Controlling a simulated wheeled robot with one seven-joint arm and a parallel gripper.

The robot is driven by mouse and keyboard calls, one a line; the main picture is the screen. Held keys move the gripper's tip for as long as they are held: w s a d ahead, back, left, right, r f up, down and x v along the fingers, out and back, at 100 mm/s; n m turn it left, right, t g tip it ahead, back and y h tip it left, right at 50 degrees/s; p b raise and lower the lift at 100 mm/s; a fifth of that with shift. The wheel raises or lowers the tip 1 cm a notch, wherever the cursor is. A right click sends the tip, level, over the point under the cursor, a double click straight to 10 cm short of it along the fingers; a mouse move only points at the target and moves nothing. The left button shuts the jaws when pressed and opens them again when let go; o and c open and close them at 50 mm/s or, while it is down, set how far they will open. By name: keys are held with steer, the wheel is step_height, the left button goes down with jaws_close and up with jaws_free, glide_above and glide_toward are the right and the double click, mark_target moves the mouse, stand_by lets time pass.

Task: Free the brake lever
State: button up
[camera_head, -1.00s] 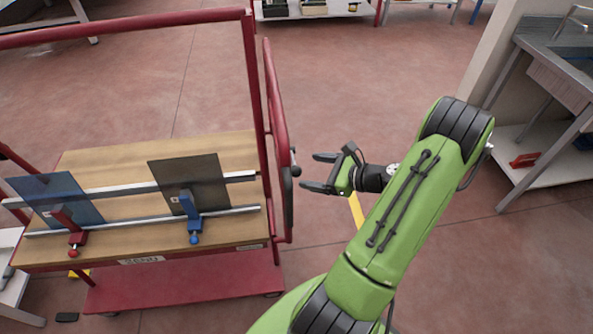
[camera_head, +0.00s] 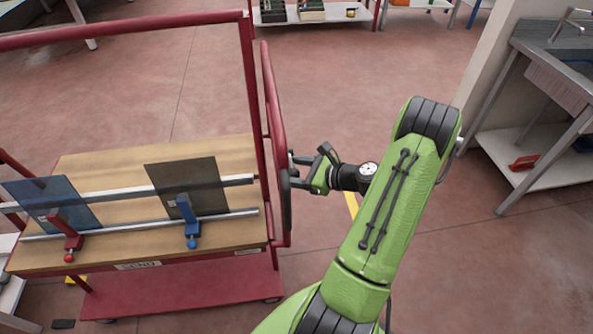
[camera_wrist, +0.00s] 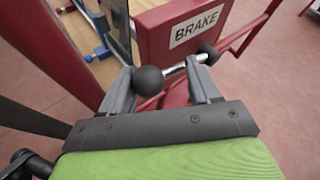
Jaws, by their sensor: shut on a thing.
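The brake lever (camera_wrist: 148,81) is a bright metal rod with a black ball at its near end and a dark knob at its far end. It lies across the front of a red plate marked BRAKE (camera_wrist: 195,28) on the cart. My gripper (camera_wrist: 158,72) is shut on the lever, with one finger beside the black ball and the other near the far knob. In the head view my gripper (camera_head: 293,171) is at the right end of the red cart (camera_head: 180,288), by its upright handle (camera_head: 274,95). The lever is too hidden to make out there.
The cart carries a dark glass pane (camera_head: 178,177) and a bluish pane (camera_head: 72,207), with a blue clamp (camera_head: 190,222) and a red clamp (camera_head: 68,238). A metal sink bench (camera_head: 560,75) stands at the right. The floor behind my gripper is clear.

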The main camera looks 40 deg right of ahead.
steer(key=shift+a, duration=0.1)
steer(key=shift+c, duration=1.1)
steer(key=shift+r+g+p, duration=0.3)
steer(key=shift+r+p, duration=0.2)
steer(key=shift+p, duration=0.65)
steer(key=p, duration=0.2)
steer(key=shift+w+r+m+g+y+p, duration=0.15)
steer(key=shift+r+m+g+y+p, duration=0.1)
steer(key=shift+m+g+y+p, duration=0.1)
steer(key=shift+f, duration=0.15)
steer(key=o, duration=1.4)
steer(key=shift+w, duration=0.1)
